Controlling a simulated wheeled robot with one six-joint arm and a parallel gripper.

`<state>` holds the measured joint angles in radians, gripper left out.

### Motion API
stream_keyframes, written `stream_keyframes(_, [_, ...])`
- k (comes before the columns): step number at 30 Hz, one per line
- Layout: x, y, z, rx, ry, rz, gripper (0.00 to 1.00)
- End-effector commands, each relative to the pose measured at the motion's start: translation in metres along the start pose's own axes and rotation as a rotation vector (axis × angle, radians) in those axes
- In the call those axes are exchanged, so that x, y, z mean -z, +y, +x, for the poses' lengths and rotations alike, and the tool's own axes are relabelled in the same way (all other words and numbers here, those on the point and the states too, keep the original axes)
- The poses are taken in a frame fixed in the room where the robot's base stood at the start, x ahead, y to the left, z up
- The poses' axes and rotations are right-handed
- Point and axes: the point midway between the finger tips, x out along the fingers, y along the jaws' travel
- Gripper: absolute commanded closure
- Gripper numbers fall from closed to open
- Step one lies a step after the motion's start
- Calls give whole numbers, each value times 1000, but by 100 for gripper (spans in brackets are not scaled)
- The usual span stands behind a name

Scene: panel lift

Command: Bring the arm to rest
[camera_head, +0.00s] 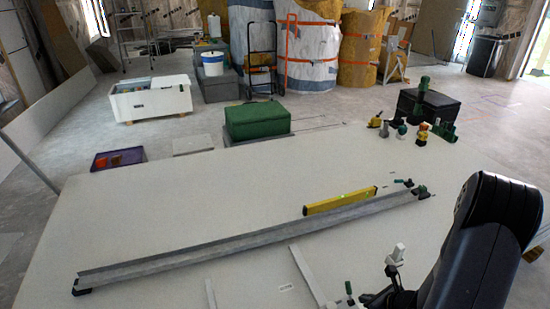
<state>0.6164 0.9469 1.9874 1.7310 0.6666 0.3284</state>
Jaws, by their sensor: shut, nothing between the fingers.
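My black arm (489,225) rises at the lower right, folded, in front of the large pale panel (150,220). Its end runs down and left to the bottom edge. My gripper (397,254) shows there as a small pale and dark part pointing up, shut and empty. It appears over the panel's near right part, apart from the rail and level. The lower part of the wrist is partly cut off by the frame.
A long grey metal rail (250,240) lies across the panel, with a yellow level (339,202) beside it. Small green and yellow tools (422,134) stand at the panel's far right. A green box (257,121) and white crate (150,99) stand beyond on open floor.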

Motion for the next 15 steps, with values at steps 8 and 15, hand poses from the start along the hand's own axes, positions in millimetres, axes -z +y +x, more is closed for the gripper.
stream_keyframes(8, [16, 2, 2, 17, -111, -11, 100])
stream_keyframes(15, [28, 3, 1, 34, -224, -27, 100])
